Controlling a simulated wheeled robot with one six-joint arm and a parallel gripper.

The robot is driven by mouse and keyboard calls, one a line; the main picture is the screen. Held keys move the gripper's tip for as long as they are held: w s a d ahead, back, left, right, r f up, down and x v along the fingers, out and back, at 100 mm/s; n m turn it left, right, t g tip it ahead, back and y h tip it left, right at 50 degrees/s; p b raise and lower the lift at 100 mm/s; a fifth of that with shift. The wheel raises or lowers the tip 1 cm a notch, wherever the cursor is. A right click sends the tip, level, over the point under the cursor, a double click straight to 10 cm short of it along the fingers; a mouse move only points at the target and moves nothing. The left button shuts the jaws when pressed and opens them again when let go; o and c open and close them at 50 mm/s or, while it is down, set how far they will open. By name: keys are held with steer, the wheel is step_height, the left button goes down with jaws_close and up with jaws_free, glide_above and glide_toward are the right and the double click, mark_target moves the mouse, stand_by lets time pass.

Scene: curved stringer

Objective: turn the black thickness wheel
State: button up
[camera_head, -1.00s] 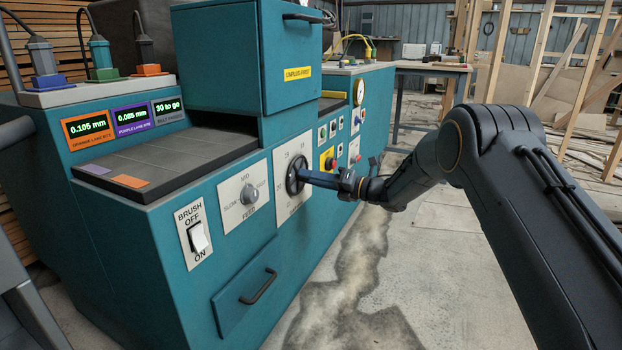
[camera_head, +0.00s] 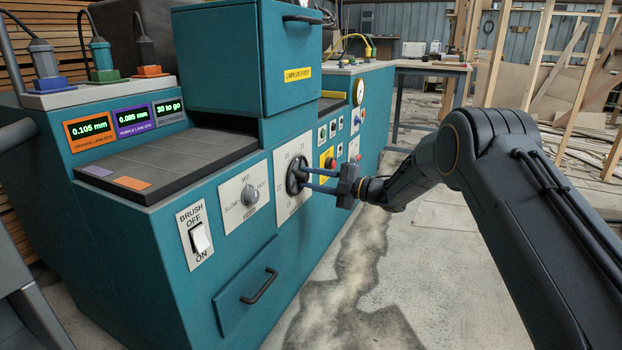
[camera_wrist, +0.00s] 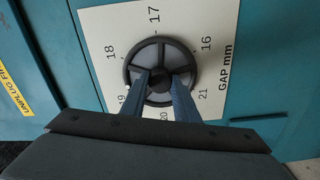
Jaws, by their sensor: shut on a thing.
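The black thickness wheel (camera_head: 296,175) is a round spoked handwheel on a white square dial plate on the front of the teal machine. In the wrist view the wheel (camera_wrist: 161,71) sits inside a ring of numbers from 16 to 21, with 17 near the top and "GAP mm" at the right. My gripper (camera_head: 305,178) reaches in from the right, its two blue fingers at the wheel. In the wrist view my gripper (camera_wrist: 162,80) has a finger on each side of the wheel's hub, shut on it. The fingers hide the lower part of the wheel.
Left of the wheel are a feed knob (camera_head: 250,194) and a brush switch (camera_head: 200,238). A drawer handle (camera_head: 259,286) juts out below. Right of the wheel are small buttons and a yellow-backed red button (camera_head: 328,160). The concrete floor in front is open.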

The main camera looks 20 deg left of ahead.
steer(key=m, duration=0.4)
steer(key=shift+m, duration=0.3)
steer(key=m+p, duration=0.1)
steer(key=m, duration=1.4)
steer(key=shift+s+f+m+p, duration=0.1)
steer(key=shift+m+p, duration=0.2)
steer(key=o, duration=1.1)
steer(key=shift+c, duration=0.2)
steer(key=shift+d, duration=0.1)
